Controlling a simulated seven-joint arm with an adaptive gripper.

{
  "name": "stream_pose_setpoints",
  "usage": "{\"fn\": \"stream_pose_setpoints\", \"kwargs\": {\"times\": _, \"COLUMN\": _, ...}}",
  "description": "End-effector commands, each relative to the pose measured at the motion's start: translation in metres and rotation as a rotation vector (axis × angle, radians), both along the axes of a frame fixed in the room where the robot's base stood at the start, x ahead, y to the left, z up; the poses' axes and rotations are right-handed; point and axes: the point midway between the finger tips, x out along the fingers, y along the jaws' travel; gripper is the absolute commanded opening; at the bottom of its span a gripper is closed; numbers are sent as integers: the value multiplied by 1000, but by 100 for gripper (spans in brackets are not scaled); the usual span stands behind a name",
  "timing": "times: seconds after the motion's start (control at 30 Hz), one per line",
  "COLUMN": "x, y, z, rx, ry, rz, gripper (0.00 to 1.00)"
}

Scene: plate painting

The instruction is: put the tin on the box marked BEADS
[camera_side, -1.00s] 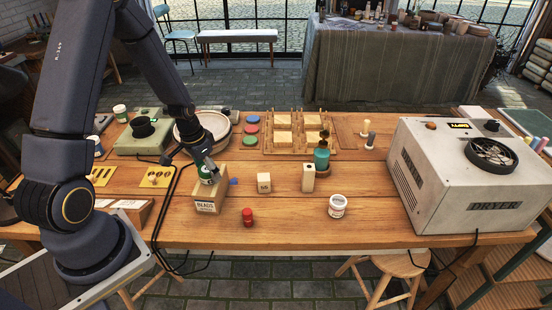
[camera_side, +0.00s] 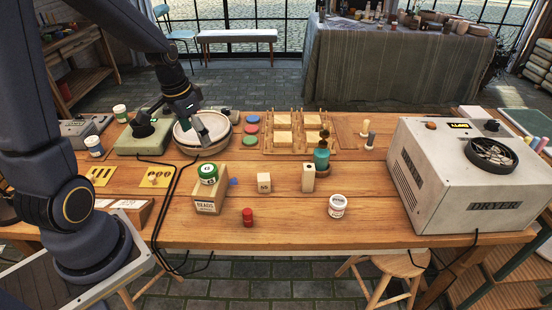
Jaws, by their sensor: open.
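The box marked BEADS (camera_side: 207,207) stands near the front left of the wooden table. A green tin with a white-marked lid (camera_side: 208,174) sits upright on top of the box. My gripper (camera_side: 204,138) is open and empty. It is raised behind the tin, in front of the round pale basin, and apart from the tin and box.
The round basin (camera_side: 183,141) is behind the box. A red peg-like piece (camera_side: 247,217), a small wooden block (camera_side: 264,183), a white jar (camera_side: 337,206) and a teal bottle (camera_side: 321,158) stand to the right. The dryer (camera_side: 430,190) fills the right end. Cables run left of the box.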

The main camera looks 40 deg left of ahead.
Motion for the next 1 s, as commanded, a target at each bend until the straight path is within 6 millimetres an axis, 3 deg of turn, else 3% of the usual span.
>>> {"fn": "stream_pose_setpoints", "kwargs": {"times": 0.03, "x": -2, "y": -14, "z": 20, "rx": 23, "ry": -28, "rz": -11, "gripper": 84}}
{"fn": "stream_pose_setpoints", "kwargs": {"times": 0.2, "x": -30, "y": -72, "z": 85, "rx": 60, "ry": -138, "rz": -16, "gripper": 84}}
{"fn": "stream_pose_setpoints", "kwargs": {"times": 0.4, "x": -78, "y": -119, "z": 126, "rx": 19, "ry": -265, "rz": -9, "gripper": 84}}
{"fn": "stream_pose_setpoints", "kwargs": {"times": 0.6, "x": -103, "y": -135, "z": 136, "rx": -25, "ry": -317, "rz": -4, "gripper": 84}}
{"fn": "stream_pose_setpoints", "kwargs": {"times": 1.0, "x": -105, "y": -135, "z": 136, "rx": -28, "ry": -320, "rz": -1, "gripper": 84}}
